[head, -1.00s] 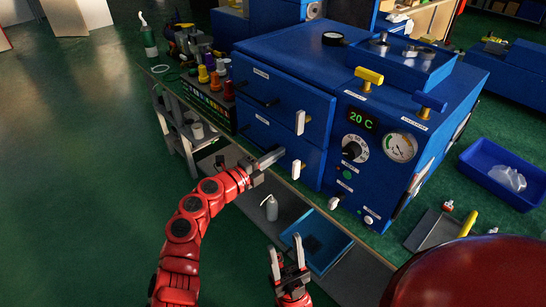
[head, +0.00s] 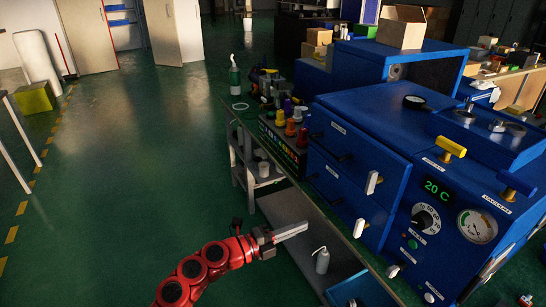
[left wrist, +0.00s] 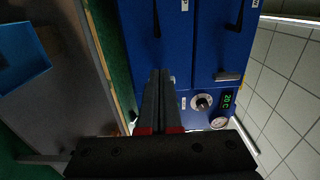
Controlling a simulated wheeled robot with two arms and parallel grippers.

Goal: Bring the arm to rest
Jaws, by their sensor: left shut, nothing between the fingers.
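My left gripper (head: 304,228) reaches in from the bottom of the head view on its red arm. Its grey fingers are shut together with nothing between them, and they point right toward the blue cabinet. In the head view they appear left of the lower drawer's white handle (head: 359,228), with a gap in the picture. In the left wrist view the shut fingers (left wrist: 160,75) lie in front of the blue cabinet's face (left wrist: 190,55). My right gripper is not in view.
The blue press cabinet (head: 360,135) has a 20 C display (head: 437,189) and a gauge (head: 478,226). A white bottle (head: 321,260) and a blue tray (head: 362,291) are on a low shelf (head: 290,212). Colored-top tools stand in a rack (head: 282,142). Green floor at left is open.

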